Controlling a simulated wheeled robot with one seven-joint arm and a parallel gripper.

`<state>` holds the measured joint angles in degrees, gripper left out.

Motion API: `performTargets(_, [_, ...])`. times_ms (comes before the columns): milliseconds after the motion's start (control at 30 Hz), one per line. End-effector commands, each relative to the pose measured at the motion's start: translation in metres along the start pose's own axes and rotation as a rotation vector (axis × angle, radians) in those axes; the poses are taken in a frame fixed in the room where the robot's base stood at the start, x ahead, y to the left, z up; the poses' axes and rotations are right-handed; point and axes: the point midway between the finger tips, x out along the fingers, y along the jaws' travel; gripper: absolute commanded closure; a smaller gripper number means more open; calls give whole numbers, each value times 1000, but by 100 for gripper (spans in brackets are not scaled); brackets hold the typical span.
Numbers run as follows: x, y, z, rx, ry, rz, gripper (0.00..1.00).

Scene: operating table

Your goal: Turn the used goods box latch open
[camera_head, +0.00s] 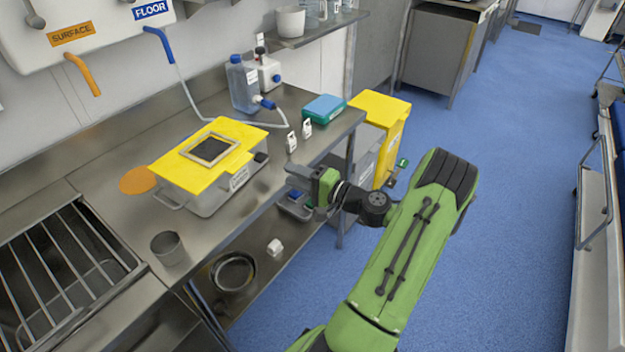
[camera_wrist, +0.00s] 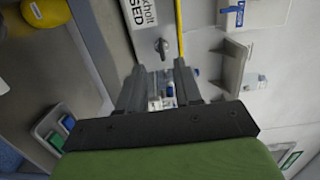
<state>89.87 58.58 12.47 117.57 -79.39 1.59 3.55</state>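The used goods box (camera_head: 208,198) is a steel container with a yellow lid (camera_head: 232,131), standing on the steel bench. Its label, partly readable as "USED", shows at the top of the wrist view (camera_wrist: 138,10). A small metal latch (camera_wrist: 161,46) sits beside the label, near the yellow lid edge. My gripper (camera_head: 290,180) is at the bench's front edge, right of the box and apart from it. In the wrist view my gripper (camera_wrist: 160,67) is open and empty, its fingertips just short of the latch. Contact does not show.
A steel cup (camera_head: 168,248) stands on the bench in front of the box. A blue bottle (camera_head: 243,85) and a teal box (camera_head: 324,108) stand behind. A yellow bin (camera_head: 381,108) stands past the bench end. The blue floor (camera_head: 510,220) at right is clear.

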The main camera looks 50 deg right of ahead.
Motion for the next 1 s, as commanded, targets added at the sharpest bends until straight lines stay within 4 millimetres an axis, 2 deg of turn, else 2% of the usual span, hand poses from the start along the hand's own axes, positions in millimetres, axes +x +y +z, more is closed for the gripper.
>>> performTargets(100, [-31,-1,-1,2,5,0,66])
performTargets(200, [-49,-1,-1,1,4,1,66])
performTargets(300, [-58,0,0,1,1,-1,66])
performTargets(900, [-60,0,0,0,-1,0,66])
performTargets(967, [-56,-2,4,-9,-19,13,66])
performTargets(1000, [-48,-6,12,-27,-56,40,66])
